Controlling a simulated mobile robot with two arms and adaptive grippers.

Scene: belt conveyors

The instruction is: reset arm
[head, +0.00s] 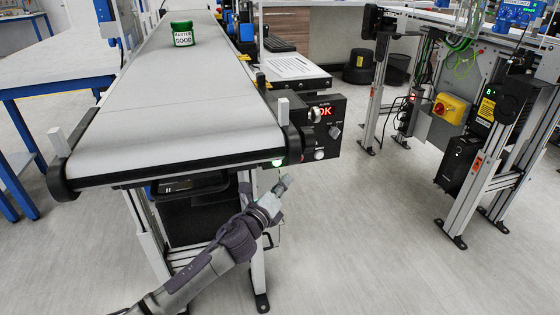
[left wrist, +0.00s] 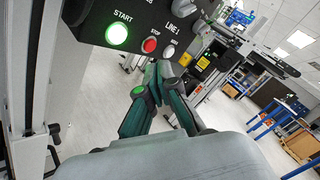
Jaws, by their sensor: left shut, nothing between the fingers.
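My left arm comes in from the lower left in the head view. Its gripper (head: 284,184) is at the front end of the conveyor, just below the control box, and apart from it as far as I can tell. In the left wrist view the gripper (left wrist: 162,68) has its fingers together with nothing between them, below the stop button. The control box (head: 325,128) shows red lettering on its display. Its green START button (left wrist: 117,34) is lit, beside a red STOP button (left wrist: 150,45). My right gripper is in neither view.
The conveyor belt (head: 175,105) carries a green jar (head: 183,34) with a white label near its far end. A blue-framed table (head: 60,68) stands at left. A second conveyor frame (head: 490,150) with a yellow switch box (head: 450,108) stands at right. The floor (head: 370,230) between is clear.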

